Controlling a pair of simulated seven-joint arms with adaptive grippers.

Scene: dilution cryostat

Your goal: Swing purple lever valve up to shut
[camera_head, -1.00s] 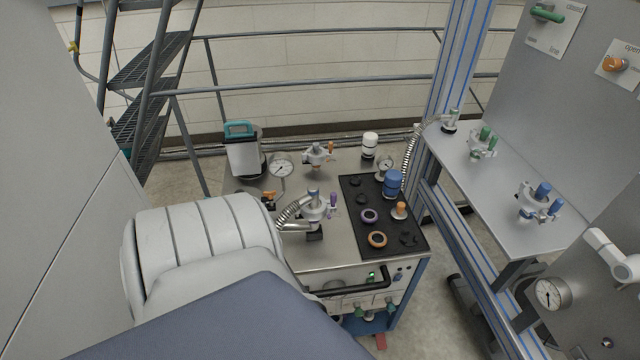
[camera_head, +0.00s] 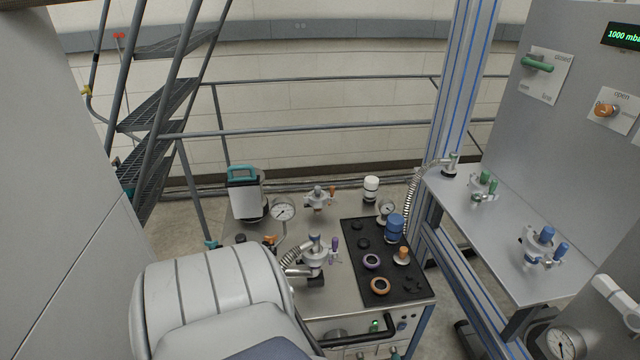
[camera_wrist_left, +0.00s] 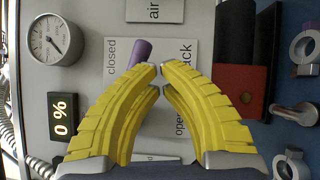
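The purple lever (camera_wrist_left: 141,50) is in the left wrist view, on a white plate (camera_wrist_left: 192,48) with sideways lettering reading "closed" and "open" and a partly covered word ending in "ack". The lever sits near the "closed" lettering, and its lower end is partly hidden behind a finger. My left gripper (camera_wrist_left: 160,67) has yellow fingers whose tips nearly meet in front of the plate, just right of the lever. I see nothing between the tips; contact with the lever cannot be told. This plate does not show in the head view. My right gripper is not in view.
Near the plate are a round gauge (camera_wrist_left: 54,39), a "0 %" display (camera_wrist_left: 62,117) and a red and black part (camera_wrist_left: 244,65). The head view shows a bench with a black panel (camera_head: 409,286), gauges and valves, a grey shelf (camera_head: 505,225) and metal stairs (camera_head: 155,140).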

